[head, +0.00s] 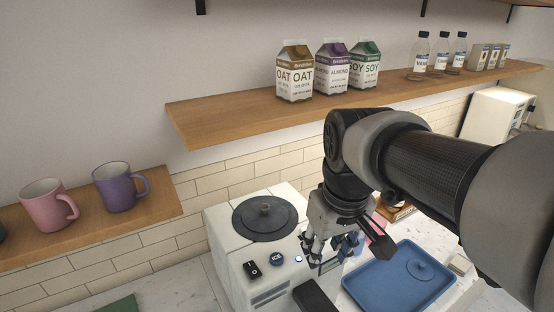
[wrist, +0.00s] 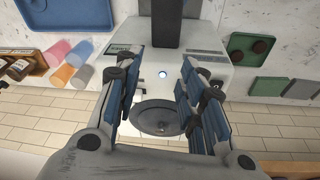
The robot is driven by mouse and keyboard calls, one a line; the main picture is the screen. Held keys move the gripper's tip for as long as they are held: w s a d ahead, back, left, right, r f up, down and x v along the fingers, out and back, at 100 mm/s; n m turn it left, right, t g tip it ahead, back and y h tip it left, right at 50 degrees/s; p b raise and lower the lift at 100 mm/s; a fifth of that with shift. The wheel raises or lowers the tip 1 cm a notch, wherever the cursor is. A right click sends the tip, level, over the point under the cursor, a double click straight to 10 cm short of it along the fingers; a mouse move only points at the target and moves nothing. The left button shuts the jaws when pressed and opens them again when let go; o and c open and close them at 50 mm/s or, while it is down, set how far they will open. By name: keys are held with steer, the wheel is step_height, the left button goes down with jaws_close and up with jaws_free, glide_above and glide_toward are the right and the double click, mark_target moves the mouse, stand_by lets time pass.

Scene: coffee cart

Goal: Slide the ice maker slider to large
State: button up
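The ice maker (head: 237,262) is a white box with a round dark lid (head: 268,215) on top. Its front carries a black switch (head: 251,270), an ICE-marked control (head: 276,256) and a small lit button (head: 298,258). My gripper (head: 330,260) is over the right part of this front. In the wrist view my gripper (wrist: 163,62) is open and empty, its two blue-padded fingers spread on either side of the lit button (wrist: 163,74). A dark narrow strip (wrist: 124,48) is beside the left finger. I cannot clearly make out the slider; my fingers cover part of the panel.
A blue tray (head: 362,290) lies to the right of the ice maker. A black block (head: 314,296) juts from the machine's front. Mugs (head: 120,187) stand on a low left shelf; cartons (head: 295,72) and bottles (head: 420,55) stand on the shelf (head: 215,113) above.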

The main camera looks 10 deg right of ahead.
steer(key=w+r+n+g+p, duration=0.1)
steer(key=w+r+p, duration=0.6)
steer(key=n+g+p, duration=0.1)
steer(key=p, duration=0.6)
glide_toward(305, 229)
step_height(305, 229, down, 9)
steer(key=shift+w+r, duration=0.15)
steer(key=shift+c, duration=0.4)
jaws_close()
